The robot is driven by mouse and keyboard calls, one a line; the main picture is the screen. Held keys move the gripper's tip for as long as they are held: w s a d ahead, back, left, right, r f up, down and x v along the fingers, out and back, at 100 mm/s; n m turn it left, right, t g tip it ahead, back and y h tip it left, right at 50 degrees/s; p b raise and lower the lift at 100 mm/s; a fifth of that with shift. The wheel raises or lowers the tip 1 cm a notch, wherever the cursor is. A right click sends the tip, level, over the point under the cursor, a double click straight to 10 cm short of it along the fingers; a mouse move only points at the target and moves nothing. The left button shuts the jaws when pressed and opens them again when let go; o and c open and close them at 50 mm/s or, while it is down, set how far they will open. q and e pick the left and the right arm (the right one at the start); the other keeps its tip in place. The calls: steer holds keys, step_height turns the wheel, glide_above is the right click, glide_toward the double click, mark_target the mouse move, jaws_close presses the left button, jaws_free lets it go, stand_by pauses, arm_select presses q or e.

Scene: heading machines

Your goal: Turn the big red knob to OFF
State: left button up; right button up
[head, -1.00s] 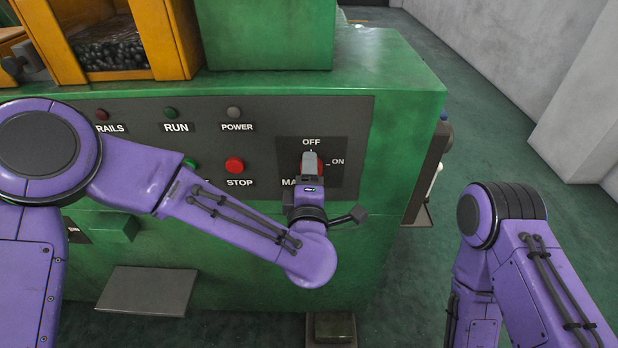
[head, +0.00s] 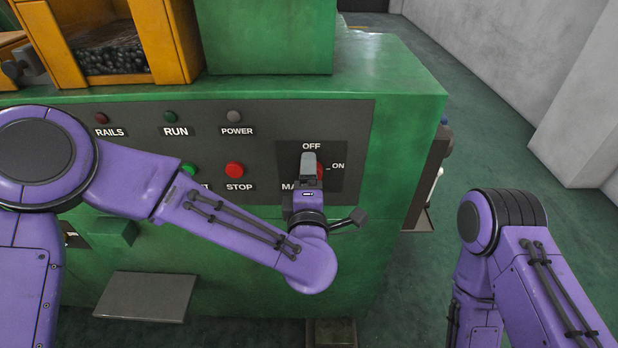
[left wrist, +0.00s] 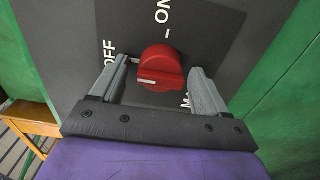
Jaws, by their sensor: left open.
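The big red knob (left wrist: 160,68) sits on a dark plate on the machine's panel. In the left wrist view its white mark points left, to the side of the OFF label; ON is above it. In the head view the knob (head: 320,171) is mostly hidden behind my left gripper (head: 309,160), with OFF above and ON to the right. In the wrist view my left gripper (left wrist: 157,85) is open, its fingers on either side of the knob with gaps showing. My right gripper is out of view; only my right arm shows.
The red STOP button (head: 235,170) is left of the knob, with a green button (head: 188,169) partly behind my left arm. RAILS, RUN and POWER lamps are above. A grey plate (head: 146,296) juts out below. Open floor (head: 480,130) lies right of the machine.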

arm_select(q)
steer(key=s+b, duration=0.2)
steer(key=s, duration=0.8)
steer(key=shift+s, duration=0.3)
steer(key=shift+d, duration=0.1)
